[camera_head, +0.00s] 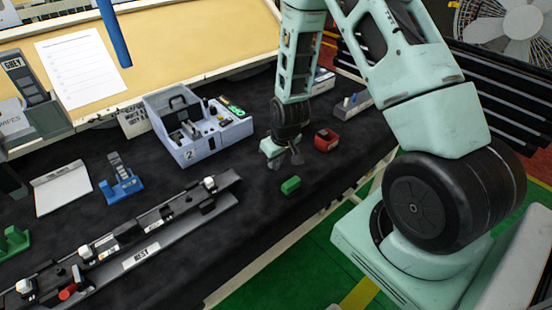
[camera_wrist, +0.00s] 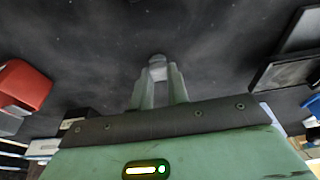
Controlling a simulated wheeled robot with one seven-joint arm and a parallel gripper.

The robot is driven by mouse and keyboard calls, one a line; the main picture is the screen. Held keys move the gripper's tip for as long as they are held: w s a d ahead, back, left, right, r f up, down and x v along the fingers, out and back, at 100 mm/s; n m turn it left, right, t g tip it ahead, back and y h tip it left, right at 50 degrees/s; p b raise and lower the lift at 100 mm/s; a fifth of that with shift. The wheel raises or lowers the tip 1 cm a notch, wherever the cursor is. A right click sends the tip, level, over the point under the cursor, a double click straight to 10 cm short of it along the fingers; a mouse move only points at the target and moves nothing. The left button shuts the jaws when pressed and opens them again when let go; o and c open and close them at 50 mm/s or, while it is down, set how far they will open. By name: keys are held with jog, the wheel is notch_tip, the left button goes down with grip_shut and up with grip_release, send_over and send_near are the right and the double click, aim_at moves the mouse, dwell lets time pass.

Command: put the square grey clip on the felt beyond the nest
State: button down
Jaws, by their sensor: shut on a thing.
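My gripper (camera_head: 285,159) is low over the dark felt (camera_head: 242,235), right of the nest rail. In the wrist view its fingers (camera_wrist: 158,82) are shut on a small grey clip (camera_wrist: 157,61), which shows between and just past the fingertips. Its square shape is hard to confirm, as the fingers hide part of it. In the head view I cannot make the clip out. I cannot tell whether it touches the felt. The nest (camera_head: 141,257) is a long grey and black rail at the left front, holding several small clips and parts.
A green block (camera_head: 290,185) lies just in front of my gripper, and a red box (camera_head: 326,140) stands to its right. A grey compartment box marked 2 (camera_head: 193,148) stands to the left. A blue stand (camera_head: 121,185) is behind the nest. Bare felt lies between nest and gripper.

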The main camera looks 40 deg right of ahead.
jog(key=shift+f, duration=0.1)
jog(key=c, duration=1.4)
grip_release()
jog(key=shift+o, duration=0.2)
jog(key=b+v, duration=0.2)
jog(key=v, duration=1)
jog(key=s+a+r+n+g+y, duration=0.1)
jog(key=s+a+r+n, duration=0.15)
jog(key=a, duration=0.45)
jog(key=s+a+r+n, duration=0.1)
jog(key=s+a+r, duration=0.2)
jog(key=a, duration=0.5)
jog(key=s+a+r+n+g, duration=0.1)
jog(key=s+a, duration=0.3)
jog(key=s, duration=0.4)
jog(key=s+a+r+n+b, duration=0.1)
jog(key=s+a+r+n, duration=0.2)
jog(key=s+a, duration=0.2)
jog(key=shift+s+a+r+g, duration=0.25)
jog(key=shift+s+g, duration=0.15)
jog(key=shift+s, duration=1.05)
